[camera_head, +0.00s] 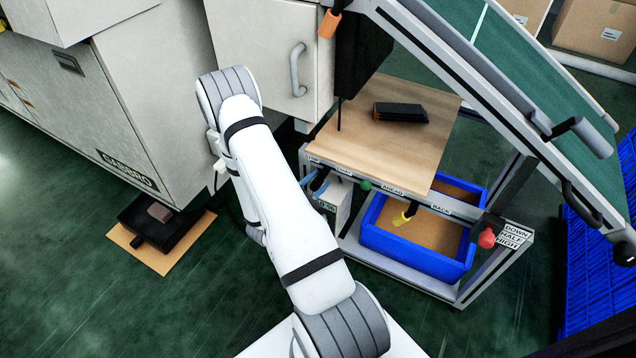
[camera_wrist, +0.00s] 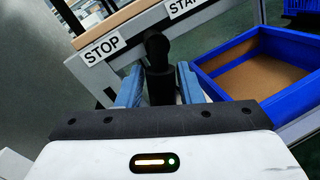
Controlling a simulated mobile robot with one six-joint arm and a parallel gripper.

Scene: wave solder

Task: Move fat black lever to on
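A thick black lever (camera_wrist: 157,52) with a rounded knob shows in the wrist view, standing at the front rail between the STOP label (camera_wrist: 102,49) and the START label (camera_wrist: 183,5). The blue fingers of my gripper (camera_wrist: 160,84) stand on either side of the lever, very close to it. Whether they press on it or leave a thin gap I cannot tell. In the head view my arm hides most of the gripper, with only a bit of blue finger near the rail.
A wooden board (camera_head: 436,148) with a black block (camera_head: 400,112) lies above the rail. Along the rail are a green knob (camera_head: 365,185), a yellow lever (camera_head: 402,218) and a red knob (camera_head: 487,238). A blue bin (camera_head: 375,238) sits below. A cabinet door (camera_head: 262,50) hangs close behind my arm.

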